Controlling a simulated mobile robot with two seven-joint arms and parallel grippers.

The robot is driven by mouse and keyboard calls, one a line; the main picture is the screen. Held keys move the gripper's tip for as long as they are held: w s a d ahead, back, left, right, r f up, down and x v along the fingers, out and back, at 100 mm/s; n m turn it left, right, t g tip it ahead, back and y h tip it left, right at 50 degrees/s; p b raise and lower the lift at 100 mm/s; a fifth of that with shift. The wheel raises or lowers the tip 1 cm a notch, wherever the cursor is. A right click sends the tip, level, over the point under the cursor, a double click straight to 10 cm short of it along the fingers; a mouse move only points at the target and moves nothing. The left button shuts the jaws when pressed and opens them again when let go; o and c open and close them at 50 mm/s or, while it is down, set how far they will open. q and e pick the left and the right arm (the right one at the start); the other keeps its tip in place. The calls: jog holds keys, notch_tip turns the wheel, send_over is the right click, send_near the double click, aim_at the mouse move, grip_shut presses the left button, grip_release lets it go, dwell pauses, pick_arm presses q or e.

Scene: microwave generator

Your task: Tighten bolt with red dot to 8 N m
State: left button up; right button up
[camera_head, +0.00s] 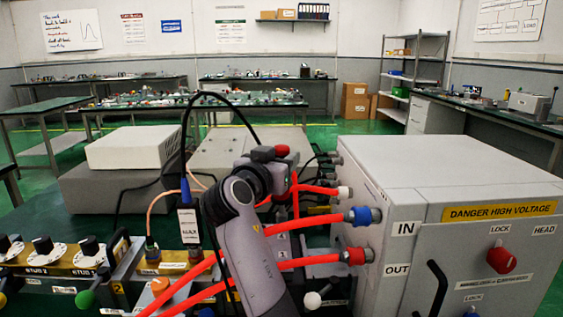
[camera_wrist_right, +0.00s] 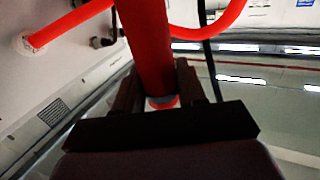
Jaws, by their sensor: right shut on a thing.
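My right gripper (camera_head: 285,170) is beside the left face of the large grey cabinet (camera_head: 460,180), among the red hoses. In the right wrist view my right gripper (camera_wrist_right: 157,88) has its two dark fingers on either side of a red rod-like thing (camera_wrist_right: 147,45) and is shut on it. The red thing also shows in the head view, with a red end (camera_head: 282,150) just above the gripper. I cannot tell whether it is a tool or a hose. I cannot make out the bolt with the red dot or a torque reading. My left gripper is not in view.
Red hoses (camera_head: 300,228) run from the cabinet's left face, with a blue connector (camera_head: 362,216) and a red connector (camera_head: 355,256). Knob panels (camera_head: 45,262) stand at the left. A white box (camera_head: 130,149) sits behind.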

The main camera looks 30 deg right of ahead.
jog(key=shift+r+p, duration=2.15)
jog(key=shift+r, duration=1.8)
